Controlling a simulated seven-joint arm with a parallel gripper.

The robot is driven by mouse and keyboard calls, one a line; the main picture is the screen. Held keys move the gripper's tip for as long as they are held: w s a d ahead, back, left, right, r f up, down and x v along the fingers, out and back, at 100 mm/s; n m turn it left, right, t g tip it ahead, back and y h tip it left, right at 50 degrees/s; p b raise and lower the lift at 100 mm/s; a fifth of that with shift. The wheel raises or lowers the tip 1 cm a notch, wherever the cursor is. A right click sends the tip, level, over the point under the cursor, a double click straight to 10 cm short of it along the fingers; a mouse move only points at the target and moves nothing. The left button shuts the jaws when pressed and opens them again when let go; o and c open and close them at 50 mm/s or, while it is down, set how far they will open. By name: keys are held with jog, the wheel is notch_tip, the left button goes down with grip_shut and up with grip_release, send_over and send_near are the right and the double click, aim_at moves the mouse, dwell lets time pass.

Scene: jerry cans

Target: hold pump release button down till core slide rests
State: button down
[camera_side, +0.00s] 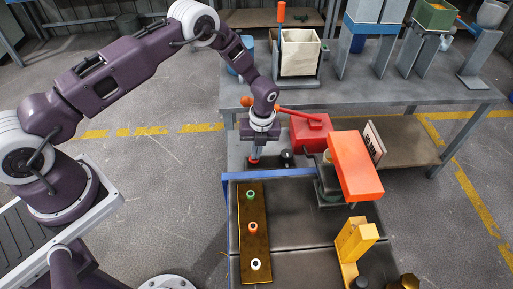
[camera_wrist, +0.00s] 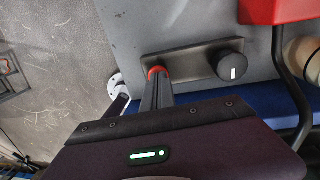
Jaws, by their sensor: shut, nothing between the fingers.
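My gripper (camera_side: 254,158) is shut with nothing between its fingers. It points down at a control plate at the near edge of the grey bench. In the wrist view, my closed fingertips (camera_wrist: 156,80) are at a red round button (camera_wrist: 155,71) and hide most of it. I cannot tell whether the button is pressed down. A black knob (camera_wrist: 232,66) with a white mark sits to its right on the same dark plate (camera_wrist: 190,62). The red pump box (camera_side: 311,132) with a red lever (camera_side: 293,111) stands just behind. I cannot tell which part is the core slide.
An orange-red block (camera_side: 355,167) sits on a fixture to the right. A yellow bracket (camera_side: 355,240) stands in front of it. A brass strip (camera_side: 253,225) with green, orange and white-topped pieces lies on the dark surface. A dark hose (camera_wrist: 286,90) runs right of the knob.

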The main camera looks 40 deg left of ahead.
jog(key=shift+s+f, duration=0.2)
jog(key=shift+f, duration=0.95)
jog(key=shift+s+a+f, duration=0.1)
jog(key=shift+s+a, duration=0.05)
jog(key=shift+a, duration=0.15)
dwell(1.7)
notch_tip(320, 180, up, 15)
jog(key=w+d, duration=0.2)
dwell(0.3)
jog(key=shift+f, duration=0.1)
